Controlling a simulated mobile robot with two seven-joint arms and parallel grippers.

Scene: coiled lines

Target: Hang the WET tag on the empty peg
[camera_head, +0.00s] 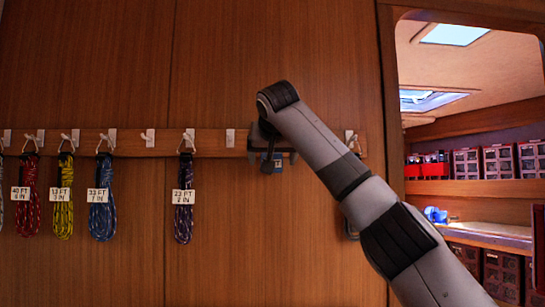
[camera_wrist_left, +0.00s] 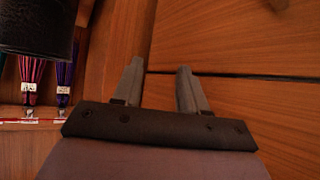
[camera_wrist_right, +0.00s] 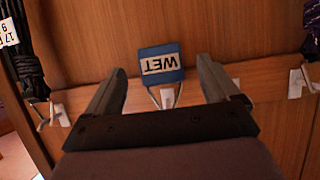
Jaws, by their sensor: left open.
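The blue WET tag (camera_wrist_right: 162,62) hangs by a light cord below a white peg (camera_wrist_right: 168,97) on the rail; the right wrist view shows it upside down. A bit of it shows in the head view (camera_head: 271,165). My right gripper (camera_wrist_right: 165,82) is open around the tag's cord and peg, one finger on each side, apart from the tag. In the head view my right gripper (camera_head: 270,155) is at the rail. The empty peg (camera_head: 148,138) is farther left, between two hung coils. My left gripper (camera_wrist_left: 157,72) is open and empty before wood panelling, outside the head view.
Labelled coils hang from the rail (camera_head: 215,143): red (camera_head: 28,212), yellow (camera_head: 63,218), blue (camera_head: 101,220) and dark purple (camera_head: 183,222). A black coil (camera_wrist_right: 22,50) hangs beside the tag. Shelves with crates (camera_head: 500,162) stand beyond the opening at right.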

